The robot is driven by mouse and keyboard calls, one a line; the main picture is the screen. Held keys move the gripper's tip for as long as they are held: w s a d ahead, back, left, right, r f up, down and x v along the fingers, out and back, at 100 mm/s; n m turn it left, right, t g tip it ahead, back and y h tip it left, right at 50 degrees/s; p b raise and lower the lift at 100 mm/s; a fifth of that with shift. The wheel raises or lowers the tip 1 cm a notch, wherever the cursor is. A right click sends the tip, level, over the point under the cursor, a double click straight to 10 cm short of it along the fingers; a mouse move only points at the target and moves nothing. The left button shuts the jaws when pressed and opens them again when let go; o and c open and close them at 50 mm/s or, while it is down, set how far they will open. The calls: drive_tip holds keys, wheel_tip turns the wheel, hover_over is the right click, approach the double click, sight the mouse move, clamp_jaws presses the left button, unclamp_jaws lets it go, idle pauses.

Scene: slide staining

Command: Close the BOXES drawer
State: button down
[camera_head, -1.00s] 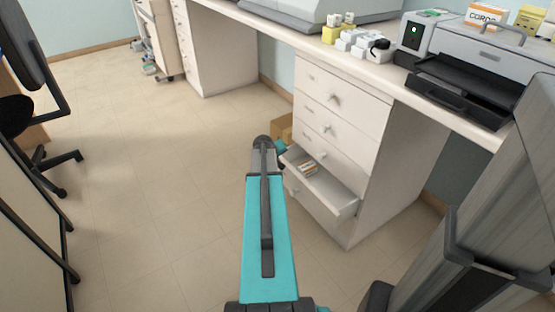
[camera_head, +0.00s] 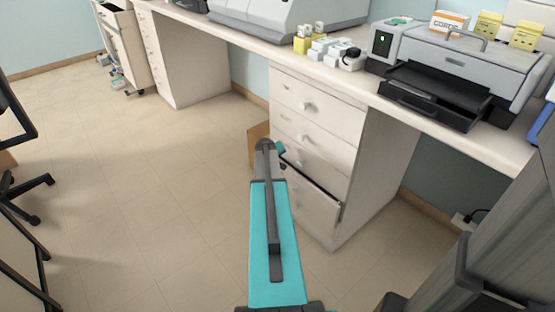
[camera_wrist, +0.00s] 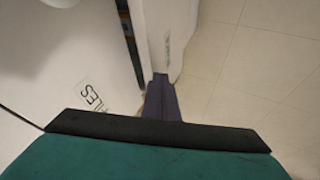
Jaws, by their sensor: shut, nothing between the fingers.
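The open drawer (camera_head: 312,212) is the low one in the white cabinet under the bench, partly hidden by my arm in the head view. A narrow dark gap along its top shows it is nearly shut but still slightly out. In the wrist view its front (camera_wrist: 175,30) stands out from the cabinet face, with a dark gap beside it and a label too blurred to read. My gripper (camera_wrist: 160,82) is shut and empty, its tips at the drawer front's edge; I cannot tell if they touch. In the head view my arm hides the fingers.
Closed drawers (camera_head: 315,105) sit above. A cardboard box (camera_head: 258,140) stands on the floor behind my arm. The bench (camera_head: 370,95) overhangs the cabinet. Floor to the left is clear up to a chair (camera_head: 30,190).

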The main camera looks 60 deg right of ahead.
drive_tip(key=shift+w+a, duration=0.15)
drive_tip(key=a+r+p, duration=0.1)
drive_tip(key=a+r, duration=0.7)
drive_tip(key=a, duration=0.1)
drive_tip(key=shift+s+a, duration=0.15)
drive_tip(key=shift+s, duration=0.3)
idle(0.3)
